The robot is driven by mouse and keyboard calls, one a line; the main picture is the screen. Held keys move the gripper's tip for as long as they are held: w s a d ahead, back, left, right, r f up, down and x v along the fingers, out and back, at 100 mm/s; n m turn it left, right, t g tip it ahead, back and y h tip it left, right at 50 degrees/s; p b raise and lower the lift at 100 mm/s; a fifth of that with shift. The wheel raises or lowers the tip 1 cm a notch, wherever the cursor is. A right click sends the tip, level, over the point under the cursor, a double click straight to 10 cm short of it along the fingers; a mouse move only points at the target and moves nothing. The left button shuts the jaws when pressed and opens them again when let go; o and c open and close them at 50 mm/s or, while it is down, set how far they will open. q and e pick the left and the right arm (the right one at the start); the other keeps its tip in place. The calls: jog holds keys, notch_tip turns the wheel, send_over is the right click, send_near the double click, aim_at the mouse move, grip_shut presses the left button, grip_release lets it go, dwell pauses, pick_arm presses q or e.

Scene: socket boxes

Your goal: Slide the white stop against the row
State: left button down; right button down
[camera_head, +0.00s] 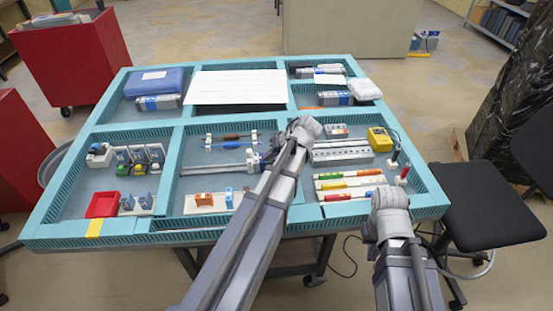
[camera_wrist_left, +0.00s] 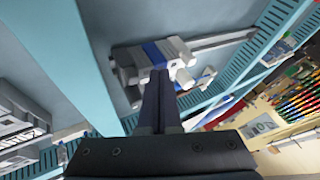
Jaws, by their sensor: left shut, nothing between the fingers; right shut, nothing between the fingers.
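In the middle compartment a long grey rail (camera_head: 215,170) ends at a small white block (camera_head: 253,157), which I take for the white stop, partly hidden by my left arm. The left wrist view shows the white block (camera_wrist_left: 179,49) beside a blue piece (camera_wrist_left: 152,53) and grey-white pieces (camera_wrist_left: 125,62) on the rail (camera_wrist_left: 222,40). My left gripper (camera_wrist_left: 160,75) is shut and empty, its tips close below these pieces; I cannot tell whether they touch. My right gripper (camera_head: 389,198) is shut near the front right table edge, its fingertips hard to make out.
A second rail with blue and brown pieces (camera_head: 230,137) lies just behind. A white base with orange and blue parts (camera_head: 208,199) lies in front. Teal dividers (camera_head: 173,175) wall off the compartments.

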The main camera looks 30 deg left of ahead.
aim_at(250, 161)
pick_arm(q)
jog(key=shift+s+a+r, duration=0.1)
jog(key=shift+s+a, duration=0.35)
jog(key=shift+a, duration=0.2)
jog(key=shift+s+a+r, duration=0.1)
jog(key=shift+s+a, duration=0.3)
jog(key=shift+a, duration=0.2)
jog(key=shift+s+a, duration=0.4)
jog(key=shift+a, duration=0.1)
jog(key=shift+w, duration=0.1)
